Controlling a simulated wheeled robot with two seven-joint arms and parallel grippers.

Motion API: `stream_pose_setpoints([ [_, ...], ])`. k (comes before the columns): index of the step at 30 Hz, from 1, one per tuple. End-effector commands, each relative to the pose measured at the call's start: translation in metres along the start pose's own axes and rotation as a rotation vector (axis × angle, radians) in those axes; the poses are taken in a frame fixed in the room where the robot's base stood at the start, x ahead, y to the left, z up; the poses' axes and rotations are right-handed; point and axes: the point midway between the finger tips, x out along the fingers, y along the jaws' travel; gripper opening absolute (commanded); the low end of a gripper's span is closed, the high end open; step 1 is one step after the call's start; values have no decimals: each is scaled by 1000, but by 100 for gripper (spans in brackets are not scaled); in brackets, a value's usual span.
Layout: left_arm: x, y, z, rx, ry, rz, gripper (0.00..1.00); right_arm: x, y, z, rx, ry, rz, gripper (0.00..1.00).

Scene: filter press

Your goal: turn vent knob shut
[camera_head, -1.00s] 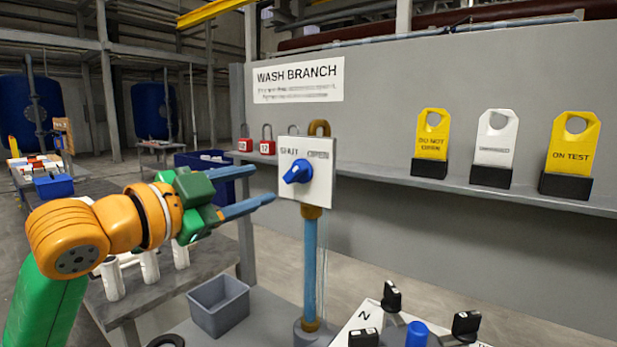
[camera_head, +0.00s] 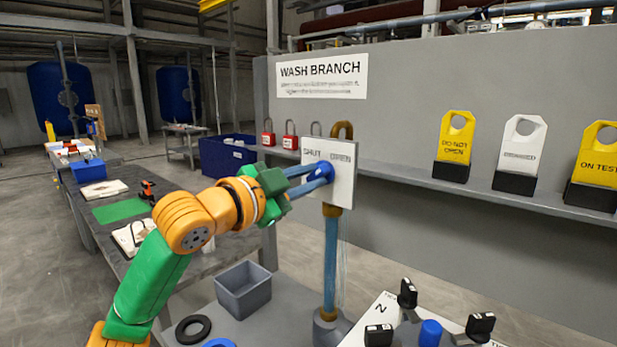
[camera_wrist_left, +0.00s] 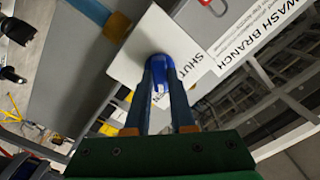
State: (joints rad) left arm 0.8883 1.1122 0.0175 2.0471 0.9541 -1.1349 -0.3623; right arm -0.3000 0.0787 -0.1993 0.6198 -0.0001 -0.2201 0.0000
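The blue vent knob (camera_head: 322,171) sits on a white plate (camera_head: 345,190) marked SHUT and OPEN, below the WASH BRANCH sign. My left gripper (camera_head: 318,176) reaches it from the left, with one finger on each side of the knob. In the left wrist view the knob (camera_wrist_left: 160,68) shows between the fingertips, which look closed on it. The fingers partly cover the knob, so its exact pointing direction is hard to tell. My right gripper is in neither view.
A vertical blue pipe (camera_head: 331,265) runs below the plate. A grey bin (camera_head: 243,290) and black-handled valves (camera_head: 480,323) are lower down.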

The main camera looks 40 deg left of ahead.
Motion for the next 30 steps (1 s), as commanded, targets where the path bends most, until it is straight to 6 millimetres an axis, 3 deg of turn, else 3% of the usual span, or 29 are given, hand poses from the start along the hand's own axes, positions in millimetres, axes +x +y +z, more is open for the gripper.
stream_pose_setpoints([
  [14, 0, 0, 0, -105, 1, 1, 0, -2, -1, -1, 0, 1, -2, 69],
  [30, 0, -1, 0, -591, 1, 1, 0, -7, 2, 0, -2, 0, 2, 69],
])
